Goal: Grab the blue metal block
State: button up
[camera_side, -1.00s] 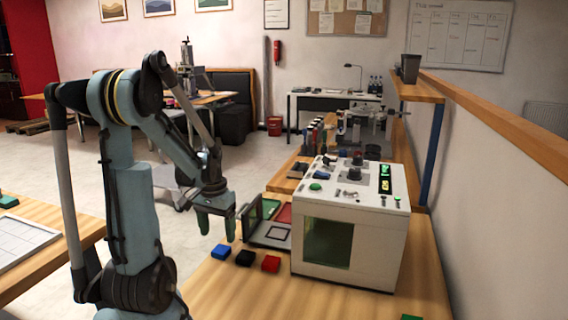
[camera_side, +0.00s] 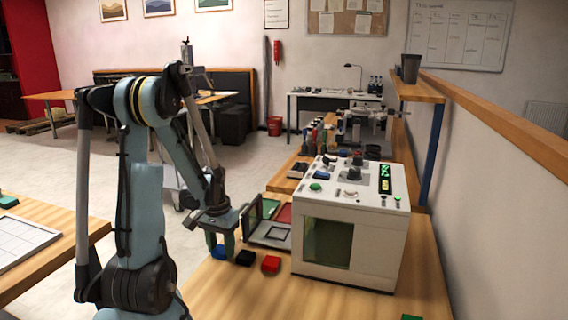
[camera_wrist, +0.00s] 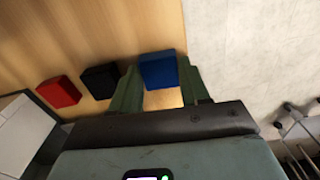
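The blue metal block (camera_side: 219,252) lies on the wooden table at the left end of a short row of blocks, partly hidden by my gripper in the side view. In the wrist view the blue block (camera_wrist: 158,70) shows between and just beyond my green fingertips. My gripper (camera_side: 221,246) points down at the block with its fingers apart. In the wrist view my gripper (camera_wrist: 160,80) is open, one finger on each side of the block. I cannot tell whether either finger touches it.
A black block (camera_side: 245,258) sits close beside the blue one, and a red block (camera_side: 271,264) lies beyond it. The white laser marker (camera_side: 350,225) stands to the right. A grey fixture (camera_side: 270,235) is behind the blocks. The table edge is close to the blue block.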

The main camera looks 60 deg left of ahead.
jog(key=c, duration=0.6)
jog(key=shift+r, duration=0.15)
